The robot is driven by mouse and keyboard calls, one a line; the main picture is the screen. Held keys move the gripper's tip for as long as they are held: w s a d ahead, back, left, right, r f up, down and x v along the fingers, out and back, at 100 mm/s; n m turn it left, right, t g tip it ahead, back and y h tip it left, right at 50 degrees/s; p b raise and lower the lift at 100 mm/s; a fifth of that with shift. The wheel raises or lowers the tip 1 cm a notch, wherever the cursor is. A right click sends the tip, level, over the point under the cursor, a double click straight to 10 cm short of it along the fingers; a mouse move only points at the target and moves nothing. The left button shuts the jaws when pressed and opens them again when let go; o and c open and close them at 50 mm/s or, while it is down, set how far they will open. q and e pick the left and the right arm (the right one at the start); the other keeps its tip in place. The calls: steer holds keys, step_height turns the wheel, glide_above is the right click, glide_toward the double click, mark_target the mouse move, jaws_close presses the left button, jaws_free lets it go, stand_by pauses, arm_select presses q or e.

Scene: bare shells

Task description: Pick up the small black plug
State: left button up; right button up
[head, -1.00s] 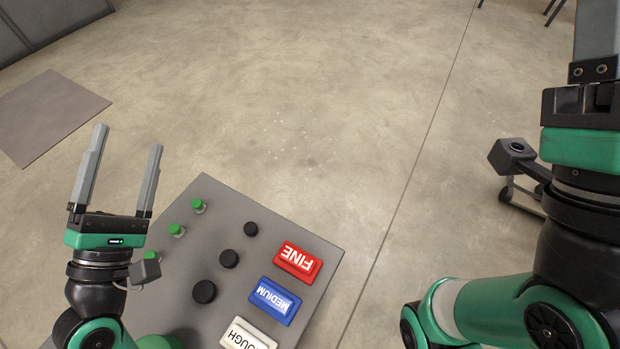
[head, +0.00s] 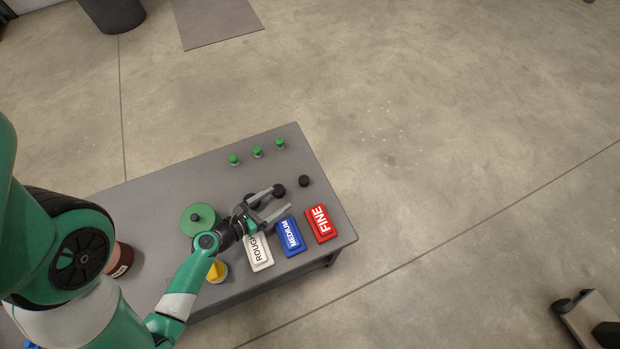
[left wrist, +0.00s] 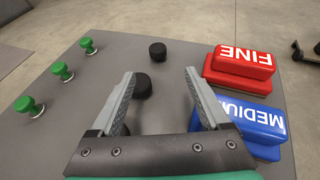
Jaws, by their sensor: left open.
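Three black plugs of graded size stand in a row on the grey table. The small black plug (head: 305,181) is at the row's right end, behind the red FINE block (head: 321,224); it shows also in the left wrist view (left wrist: 157,51). The middle plug (head: 278,191) is by a fingertip, and in the left wrist view (left wrist: 141,86) it appears between the fingers. The largest plug (head: 252,200) is partly covered by my gripper. My left gripper (head: 281,198) is open and empty above the table, short of the small plug. My right gripper is out of view.
Blue MEDIUM (head: 290,236) and white ROUGH (head: 260,252) blocks stand beside the red one. Several green knobs (head: 257,153) line the table's far edge. A green round object (head: 198,219) and a yellow one (head: 217,271) sit left of the gripper. Table (head: 165,185) is bare around the small plug.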

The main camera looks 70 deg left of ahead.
mark_target(302, 181)
arm_select(q)
steer(key=x, duration=0.7)
steer(key=shift+w+a+r+b, duration=0.1)
steer(key=shift+a+b, duration=0.15)
steer(key=shift+b, duration=0.05)
steer(key=x, duration=0.4)
steer(key=shift+w+a+r+b, duration=0.1)
steer(key=shift+w+a+b, duration=0.2)
steer(key=shift+b, duration=0.1)
steer(key=shift+s+d, duration=0.1)
jaws_close()
